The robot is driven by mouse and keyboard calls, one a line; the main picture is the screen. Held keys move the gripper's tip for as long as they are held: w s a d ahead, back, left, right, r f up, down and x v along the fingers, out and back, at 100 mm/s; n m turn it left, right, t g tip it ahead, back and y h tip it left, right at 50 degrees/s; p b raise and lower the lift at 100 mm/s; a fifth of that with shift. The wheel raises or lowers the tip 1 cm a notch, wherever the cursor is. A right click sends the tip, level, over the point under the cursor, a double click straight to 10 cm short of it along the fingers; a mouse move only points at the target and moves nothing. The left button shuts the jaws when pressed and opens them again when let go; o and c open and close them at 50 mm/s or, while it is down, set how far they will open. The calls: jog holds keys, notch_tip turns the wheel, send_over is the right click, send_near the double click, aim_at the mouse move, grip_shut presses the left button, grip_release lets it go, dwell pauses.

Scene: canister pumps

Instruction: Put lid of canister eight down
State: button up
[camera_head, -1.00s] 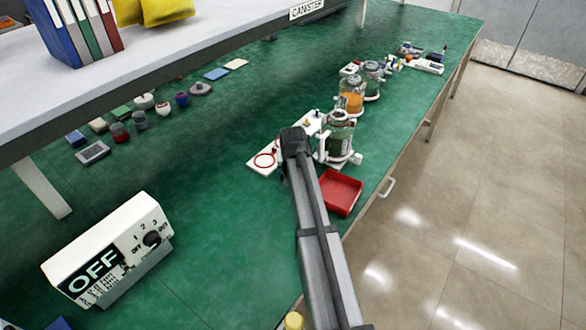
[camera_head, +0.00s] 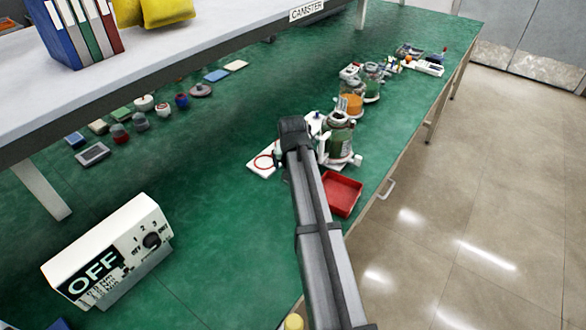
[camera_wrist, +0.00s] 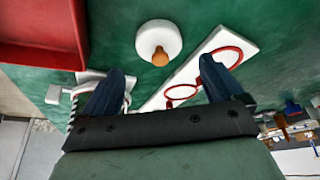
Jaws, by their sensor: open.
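In the wrist view a round white lid (camera_wrist: 158,38) with a tan knob lies on the green bench, seen between and beyond my fingertips. My gripper (camera_wrist: 161,70) is open, with its two dark fingers spread and nothing between them. A white board (camera_wrist: 218,55) with red rings is next to the lid, and the right finger overlaps it in the picture. In the head view my arm's end is over the board (camera_head: 256,171), left of the nearest glass canister (camera_head: 340,142). The lid is not clearly visible there. I cannot read any canister number.
A red tray (camera_head: 341,193) is right of my arm, near the bench edge; it fills the upper left of the wrist view (camera_wrist: 40,35). More canisters (camera_head: 352,102) stand farther back. A white OFF switch box (camera_head: 108,252) is at the left. The middle of the bench is clear.

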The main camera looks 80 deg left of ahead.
jog(key=v, duration=0.6)
jog(key=shift+r, duration=0.3)
jog(key=shift+w+d, duration=0.1)
